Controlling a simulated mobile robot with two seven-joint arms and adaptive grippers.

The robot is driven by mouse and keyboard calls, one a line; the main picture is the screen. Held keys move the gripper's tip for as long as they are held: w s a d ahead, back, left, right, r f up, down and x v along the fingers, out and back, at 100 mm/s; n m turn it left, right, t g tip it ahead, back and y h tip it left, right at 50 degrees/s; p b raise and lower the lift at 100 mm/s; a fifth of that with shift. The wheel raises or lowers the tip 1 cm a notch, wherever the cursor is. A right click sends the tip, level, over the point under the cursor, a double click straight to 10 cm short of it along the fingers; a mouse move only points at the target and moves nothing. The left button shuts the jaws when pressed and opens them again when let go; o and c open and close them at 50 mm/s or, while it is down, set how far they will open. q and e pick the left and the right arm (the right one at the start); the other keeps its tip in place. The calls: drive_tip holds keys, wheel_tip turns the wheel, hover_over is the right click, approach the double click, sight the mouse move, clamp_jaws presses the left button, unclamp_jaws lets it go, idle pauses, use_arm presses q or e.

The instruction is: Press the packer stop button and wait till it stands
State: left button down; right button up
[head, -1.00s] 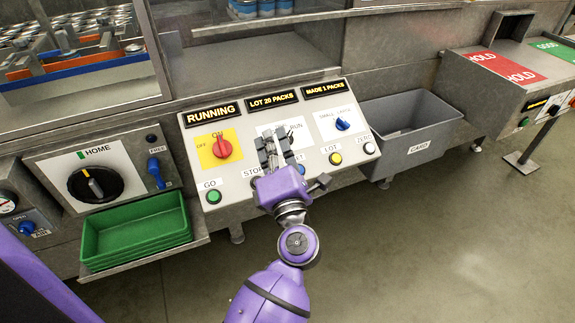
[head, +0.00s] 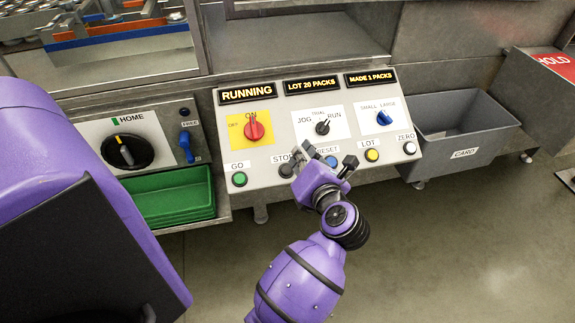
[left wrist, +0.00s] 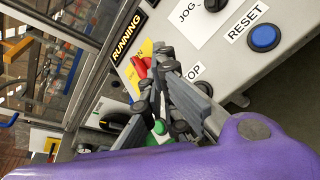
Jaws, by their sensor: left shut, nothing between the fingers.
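The packer panel (head: 283,132) reads RUNNING on its left display (head: 247,92). The dark stop button (head: 286,171) sits below the STOP label, between the green GO button (head: 239,179) and the blue RESET button (head: 331,161). My left gripper (head: 304,156) is shut and empty, its fingers just right of the stop button in the head view; I cannot tell whether they touch it. My right gripper is not in view.
The red power switch (head: 254,130), black JOG/RUN knob (head: 322,127) and yellow LOT button (head: 372,155) are close by. Green trays (head: 168,197) stand left, below the HOME knob (head: 122,152). A grey card bin (head: 462,125) stands right. The floor in front is clear.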

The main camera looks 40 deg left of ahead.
sight(286, 171)
use_arm(q)
drive_tip(key=a+f+b, duration=0.1)
drive_tip(key=f, duration=0.1)
drive_tip(key=w+a+f+b, duration=0.1)
drive_tip(key=f, duration=0.1)
drive_tip(key=w+f+b, duration=0.1)
drive_tip(key=f, duration=0.1)
drive_tip(key=shift+w+a+f+b, duration=0.2)
drive_tip(key=shift+a+f+b, duration=0.1)
drive_tip(key=shift+a+b, duration=0.1)
drive_tip(key=shift+w+a+f, duration=0.1)
drive_tip(key=shift+a+f, duration=0.05)
drive_tip(key=shift+f, duration=0.05)
idle(0.9)
drive_tip(key=shift+w+a+f, duration=0.15)
drive_tip(key=shift+f, duration=0.2)
